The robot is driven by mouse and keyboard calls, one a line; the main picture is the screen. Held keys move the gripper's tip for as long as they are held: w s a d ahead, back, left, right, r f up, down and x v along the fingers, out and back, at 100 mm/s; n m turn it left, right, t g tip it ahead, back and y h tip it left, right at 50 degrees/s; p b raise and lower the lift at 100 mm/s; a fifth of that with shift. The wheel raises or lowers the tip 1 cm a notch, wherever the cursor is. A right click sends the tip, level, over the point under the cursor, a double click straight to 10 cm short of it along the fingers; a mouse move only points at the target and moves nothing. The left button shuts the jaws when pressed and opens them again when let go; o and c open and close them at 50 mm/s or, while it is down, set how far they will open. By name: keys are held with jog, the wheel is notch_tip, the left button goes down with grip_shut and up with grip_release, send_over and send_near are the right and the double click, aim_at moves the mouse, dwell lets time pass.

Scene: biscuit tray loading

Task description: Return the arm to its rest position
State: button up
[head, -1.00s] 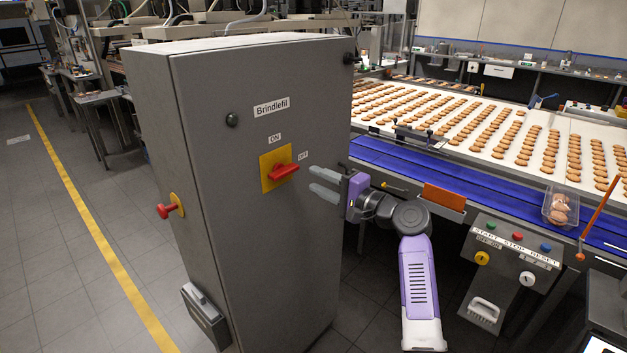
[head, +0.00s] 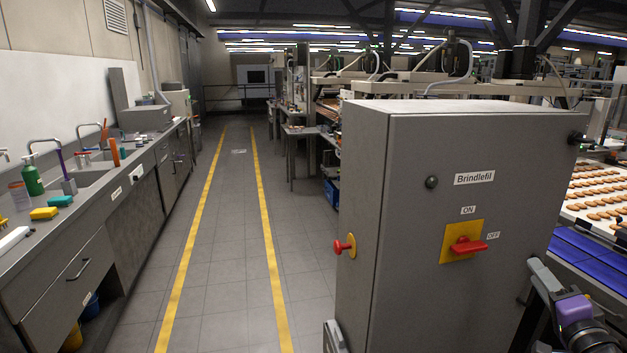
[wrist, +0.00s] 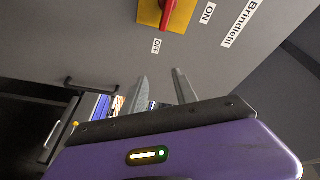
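My gripper (head: 532,272) is at the lower right of the head view, beside the right edge of the grey cabinet's front. In the wrist view my gripper (wrist: 160,78) shows two grey fingers spread apart with nothing between them. The grey cabinet (head: 400,200) is labelled Brindlefil. Its red rotary switch handle (head: 468,246) sits on a yellow plate and lies sideways, pointing at the OFF label. The handle (wrist: 168,14) also shows at the top of the wrist view, apart from the fingers. Most of my arm is outside the head view.
A red push button (head: 344,246) sticks out of the cabinet's left side. A biscuit conveyor (head: 590,210) with a blue edge runs behind my gripper at right. A walkway with yellow lines (head: 266,230) is clear at left, beside a sink counter (head: 60,265).

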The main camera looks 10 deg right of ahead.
jog(key=s+a+f+n+h, duration=0.1)
jog(key=s+a+f+n, duration=0.35)
jog(key=s+a, duration=0.3)
jog(key=s+a+f+n, duration=0.3)
jog(key=s+a+f, duration=0.2)
jog(key=s+a, duration=0.25)
jog(key=s+a+f+n+g+y, duration=0.3)
jog(key=s+a+n+y, duration=0.3)
jog(key=s+a, duration=1.4)
jog(key=s+n, duration=0.2)
jog(key=s, duration=0.1)
jog(key=shift+s+n+y, duration=0.2)
jog(key=shift+n+y, duration=0.15)
jog(key=shift+y, duration=0.05)
jog(key=shift+o, duration=0.2)
